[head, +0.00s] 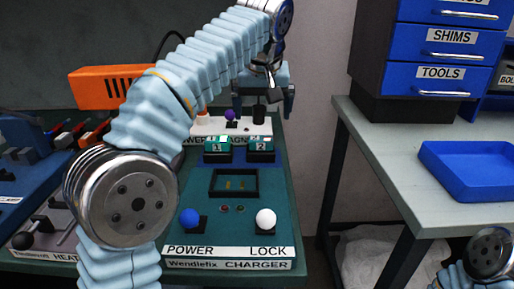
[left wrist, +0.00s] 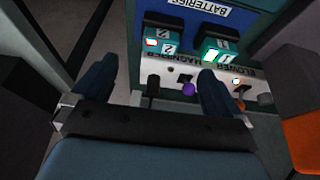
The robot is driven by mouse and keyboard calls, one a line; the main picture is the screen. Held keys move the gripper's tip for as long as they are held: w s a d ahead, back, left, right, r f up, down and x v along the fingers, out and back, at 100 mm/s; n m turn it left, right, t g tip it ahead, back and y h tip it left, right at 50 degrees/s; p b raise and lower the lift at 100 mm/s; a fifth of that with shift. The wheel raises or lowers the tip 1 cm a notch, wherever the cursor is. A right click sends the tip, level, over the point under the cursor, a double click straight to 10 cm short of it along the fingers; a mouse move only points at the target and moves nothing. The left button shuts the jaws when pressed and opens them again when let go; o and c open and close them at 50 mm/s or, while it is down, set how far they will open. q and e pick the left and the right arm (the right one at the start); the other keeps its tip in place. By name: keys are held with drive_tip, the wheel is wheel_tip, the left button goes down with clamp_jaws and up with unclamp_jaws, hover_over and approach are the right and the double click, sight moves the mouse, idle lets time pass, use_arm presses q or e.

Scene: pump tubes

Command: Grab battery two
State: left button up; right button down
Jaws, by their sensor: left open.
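Battery two (head: 260,146) is a teal block with a white "2" label, seated in a dark slot on the blue strip of the charger. In the left wrist view battery two (left wrist: 164,45) appears upside down, ahead of the fingers. Battery one (head: 217,146) sits beside it on the left, and on the right in the left wrist view (left wrist: 214,51). My left gripper (head: 263,103) is open and empty, above and behind the batteries, fingers pointing down. In the left wrist view its two fingers (left wrist: 158,92) are spread apart, touching neither battery. My right gripper is out of view.
The green charger (head: 275,190) has a recessed bay (head: 234,183), a blue knob (head: 190,218) and a white knob (head: 266,218). Behind the batteries a white panel (head: 203,125) carries a purple knob and a black lever. An orange box (head: 98,87) stands left; a blue tray (head: 465,170) lies right.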

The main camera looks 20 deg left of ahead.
sight(261, 138)
use_arm(q)
drive_tip(key=x, duration=0.6)
drive_tip(key=shift+w+a+f, duration=0.15)
drive_tip(key=shift+w+f, duration=0.05)
drive_tip(key=shift+f, duration=0.1)
drive_tip(key=x, duration=0.6)
drive_tip(key=shift+w+a+r, duration=0.1)
drive_tip(key=shift+w+r, duration=0.05)
drive_tip(key=shift+w, duration=0.1)
drive_tip(key=shift+c, duration=0.3)
drive_tip(key=c, duration=1.1)
drive_tip(key=shift+c, duration=0.2)
drive_tip(key=shift+r, duration=0.15)
